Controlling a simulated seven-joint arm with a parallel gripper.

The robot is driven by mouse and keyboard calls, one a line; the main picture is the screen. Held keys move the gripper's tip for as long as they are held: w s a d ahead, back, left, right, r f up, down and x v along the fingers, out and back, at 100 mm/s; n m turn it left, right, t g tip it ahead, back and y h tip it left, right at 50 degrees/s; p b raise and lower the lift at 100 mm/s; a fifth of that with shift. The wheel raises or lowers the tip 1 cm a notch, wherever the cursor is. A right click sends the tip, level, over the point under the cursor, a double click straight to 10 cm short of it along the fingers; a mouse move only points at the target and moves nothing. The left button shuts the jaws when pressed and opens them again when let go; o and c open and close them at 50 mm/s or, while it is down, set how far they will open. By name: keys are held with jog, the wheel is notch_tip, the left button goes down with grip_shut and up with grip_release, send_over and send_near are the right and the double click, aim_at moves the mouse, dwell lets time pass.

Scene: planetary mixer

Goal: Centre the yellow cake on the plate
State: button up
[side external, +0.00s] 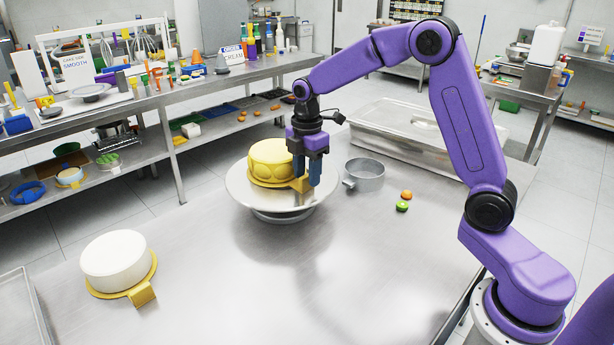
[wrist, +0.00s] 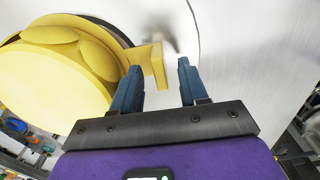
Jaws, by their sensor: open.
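The yellow cake (side external: 270,158) sits upright on a gold board with a tab (side external: 300,184), on the round silver plate (side external: 240,190) of a low stand. In the side view the cake is at the plate's back, left of my gripper (side external: 314,182). In the wrist view the yellow cake (wrist: 50,75) fills the upper left, and its tab (wrist: 154,66) reaches toward my gripper (wrist: 160,80). My gripper is open, with its blue fingers low over the plate near the tab. I cannot tell whether the left finger touches the tab.
A white cake (side external: 115,260) on a gold board with a tab stands at the table's front left. A grey round pan (side external: 364,175), an orange fruit (side external: 406,194) and a green fruit (side external: 402,206) lie right of the plate. The table's front middle is clear.

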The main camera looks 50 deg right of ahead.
jog(key=shift+f, duration=0.75)
grip_shut()
jog(key=shift+s, duration=1.15)
jog(key=shift+o, duration=0.4)
grip_release()
jog(key=shift+r, duration=0.15)
